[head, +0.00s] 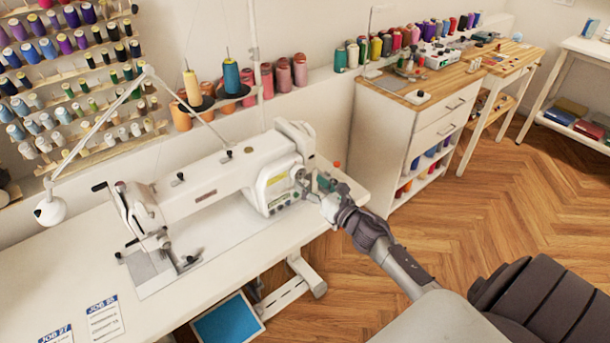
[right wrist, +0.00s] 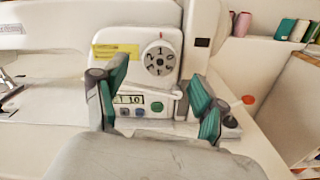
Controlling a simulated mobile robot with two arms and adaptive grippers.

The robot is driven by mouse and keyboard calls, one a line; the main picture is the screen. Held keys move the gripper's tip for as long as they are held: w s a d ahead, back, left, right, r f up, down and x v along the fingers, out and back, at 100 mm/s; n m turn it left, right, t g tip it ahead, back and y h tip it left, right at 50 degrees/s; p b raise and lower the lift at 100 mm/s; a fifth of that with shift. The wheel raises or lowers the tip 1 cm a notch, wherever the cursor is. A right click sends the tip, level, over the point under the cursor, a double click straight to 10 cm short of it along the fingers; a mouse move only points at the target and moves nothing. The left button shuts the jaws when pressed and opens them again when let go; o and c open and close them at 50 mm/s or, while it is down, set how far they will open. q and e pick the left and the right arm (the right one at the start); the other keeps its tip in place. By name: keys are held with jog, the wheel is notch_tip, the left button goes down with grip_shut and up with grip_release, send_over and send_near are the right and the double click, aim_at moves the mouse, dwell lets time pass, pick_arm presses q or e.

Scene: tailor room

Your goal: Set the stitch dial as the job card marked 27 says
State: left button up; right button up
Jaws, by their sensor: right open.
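The white sewing machine (head: 215,185) stands on a white table. Its end panel carries the round numbered dial (right wrist: 159,57), with 1 and 0 readable near its top. Its exact setting is too small to tell. The card headed JOB 27 (head: 56,335) lies at the table's front left, cut off by the frame edge; its text is not readable. My right gripper (head: 315,187) is open and empty at the machine's right end. In the right wrist view its teal-padded fingers (right wrist: 157,84) stand apart, with the dial beyond and between them. My left gripper is not in view.
A second job card (head: 104,319) lies beside the first. A yellow label (right wrist: 115,51) sits left of the dial. Thread cones (head: 283,75) stand behind the machine.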

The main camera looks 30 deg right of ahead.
aim_at(300, 175)
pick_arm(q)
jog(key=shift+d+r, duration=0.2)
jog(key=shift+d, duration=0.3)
pick_arm(e)
jog(key=shift+w+a, duration=0.15)
jog(key=shift+w, duration=1.35)
jog(key=c, duration=1.1)
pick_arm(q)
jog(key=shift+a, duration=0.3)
pick_arm(e)
jog(key=shift+c, duration=0.2)
jog(key=shift+m, duration=0.3)
